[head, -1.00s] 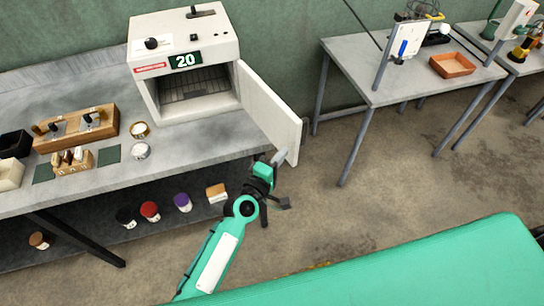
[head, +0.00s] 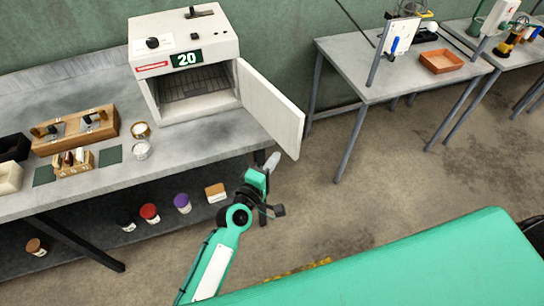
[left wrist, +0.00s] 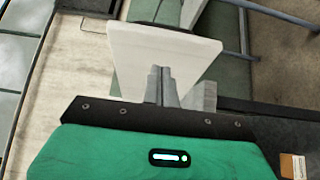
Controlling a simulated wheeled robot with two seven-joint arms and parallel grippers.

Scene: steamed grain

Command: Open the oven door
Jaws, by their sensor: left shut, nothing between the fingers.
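The white oven (head: 187,32) stands on the left bench with a "20" display. Its door (head: 268,105) is swung wide open, hinged at the right, and the dark chamber with a rack (head: 195,84) shows. My left gripper (head: 271,163) is just below the door's lower outer part, fingers together and empty. In the left wrist view the closed fingers (left wrist: 161,84) point at the white door (left wrist: 160,48) and overlap it in the picture; whether they touch it I cannot tell. My right gripper is not in view.
On the bench left of the oven are a wooden weight box (head: 75,131), small tins (head: 141,150) and a wooden block (head: 74,163). Several jars stand on the shelf below. Another table (head: 400,75) with an orange tray (head: 442,61) is right, across open floor.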

